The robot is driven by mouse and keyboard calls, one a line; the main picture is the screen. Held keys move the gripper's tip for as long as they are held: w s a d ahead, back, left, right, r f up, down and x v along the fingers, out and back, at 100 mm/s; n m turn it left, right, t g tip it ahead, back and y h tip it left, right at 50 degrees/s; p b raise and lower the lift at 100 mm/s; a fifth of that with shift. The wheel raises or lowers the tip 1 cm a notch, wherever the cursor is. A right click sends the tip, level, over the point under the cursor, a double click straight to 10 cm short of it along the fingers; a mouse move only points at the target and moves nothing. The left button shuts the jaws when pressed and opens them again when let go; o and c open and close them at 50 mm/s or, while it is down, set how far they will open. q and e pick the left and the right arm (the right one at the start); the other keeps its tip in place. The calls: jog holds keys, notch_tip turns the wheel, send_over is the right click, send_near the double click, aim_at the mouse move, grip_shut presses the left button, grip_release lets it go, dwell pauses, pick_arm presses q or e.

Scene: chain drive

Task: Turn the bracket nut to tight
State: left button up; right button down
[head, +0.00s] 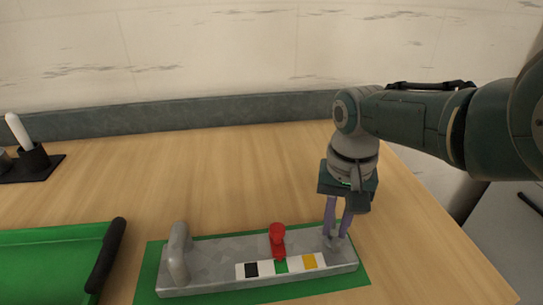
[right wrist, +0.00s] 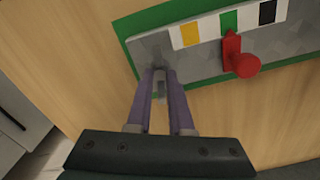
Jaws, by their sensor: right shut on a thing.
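A grey metal bracket plate (head: 205,278) lies on a green mat, and it also shows in the right wrist view (right wrist: 190,65). My right gripper (head: 337,238) points down at the plate's right end, shut on a small grey piece, seemingly the bracket nut. In the right wrist view, that nut (right wrist: 160,84) sits between the purple fingertips (right wrist: 160,82) and is partly hidden by them. A red lever with a round knob (head: 277,236) stands mid-plate, its pointer at the green patch (right wrist: 229,21). My left gripper is not in view.
A colour strip (head: 266,268) of black, white, green and yellow runs along the plate's front. A grey upright handle (head: 178,253) rises at its left end. A green tray (head: 50,260) with a dark handle and a black holder (head: 33,160) stand left. The table behind the plate is clear.

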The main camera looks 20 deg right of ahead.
jog(key=m, duration=0.3)
jog(key=shift+w+r+m, duration=0.1)
jog(key=shift+m, duration=0.3)
jog(key=m, duration=0.4)
jog(key=shift+m, duration=0.3)
jog(key=m, duration=0.3)
jog(key=shift+m, duration=1.9)
jog(key=c, duration=0.8)
grip_release()
